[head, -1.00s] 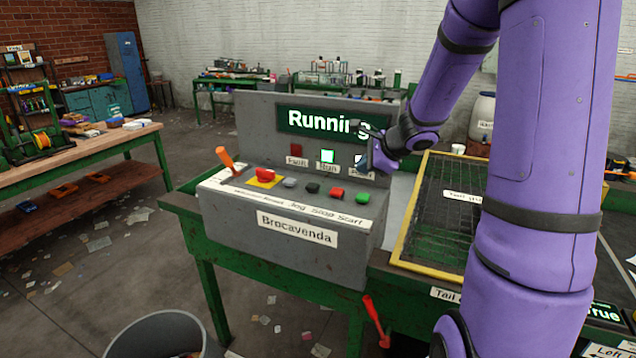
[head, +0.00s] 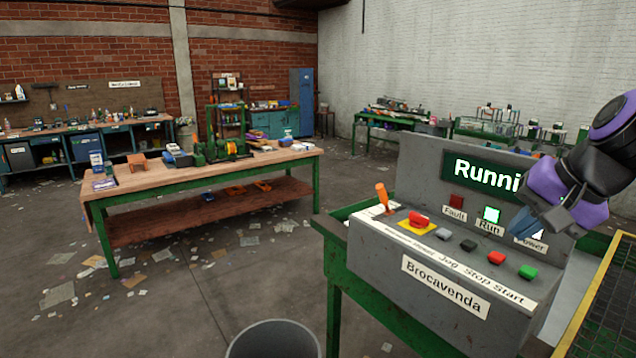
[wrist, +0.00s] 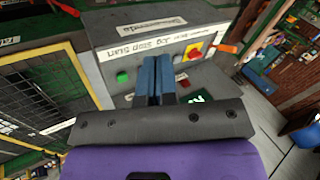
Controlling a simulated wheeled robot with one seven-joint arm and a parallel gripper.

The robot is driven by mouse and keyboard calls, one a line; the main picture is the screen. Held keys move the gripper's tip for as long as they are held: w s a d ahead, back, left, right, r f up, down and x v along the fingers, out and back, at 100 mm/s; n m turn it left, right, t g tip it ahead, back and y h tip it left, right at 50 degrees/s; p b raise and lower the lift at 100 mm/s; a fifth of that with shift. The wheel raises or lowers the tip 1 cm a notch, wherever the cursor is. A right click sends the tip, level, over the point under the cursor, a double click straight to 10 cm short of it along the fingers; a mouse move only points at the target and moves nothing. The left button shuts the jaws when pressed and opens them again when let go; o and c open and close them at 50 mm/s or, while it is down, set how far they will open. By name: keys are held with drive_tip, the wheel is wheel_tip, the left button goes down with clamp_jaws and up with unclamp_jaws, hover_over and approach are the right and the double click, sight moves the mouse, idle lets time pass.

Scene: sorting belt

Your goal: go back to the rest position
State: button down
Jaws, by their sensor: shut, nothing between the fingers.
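My gripper (head: 531,222) is in front of the right part of the control panel (head: 395,262), near its lamps and above the button row. In the wrist view the two blue fingers of my gripper (wrist: 154,68) are together with nothing between them. The panel's sign (head: 487,176) shows "Runni", its right end hidden by my arm. The green Start button (head: 527,271) and red Stop button (head: 497,258) are in view. The orange lever (head: 382,195) stands at the panel's left.
A yellow-framed mesh guard (head: 598,300) lies right of the panel. A grey bin (head: 273,340) stands on the floor in front. A wooden workbench (head: 190,180) is at the left. The floor between the workbench and the panel is open, with scattered paper.

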drive_tip(key=s+r+n+h, duration=0.2)
drive_tip(key=s+n, duration=0.5)
drive_tip(key=s, duration=0.4)
drive_tip(key=shift+s+d+r+h, duration=0.15)
drive_tip(key=shift+s+h, duration=0.25)
drive_tip(key=shift+h, duration=0.3)
idle(0.4)
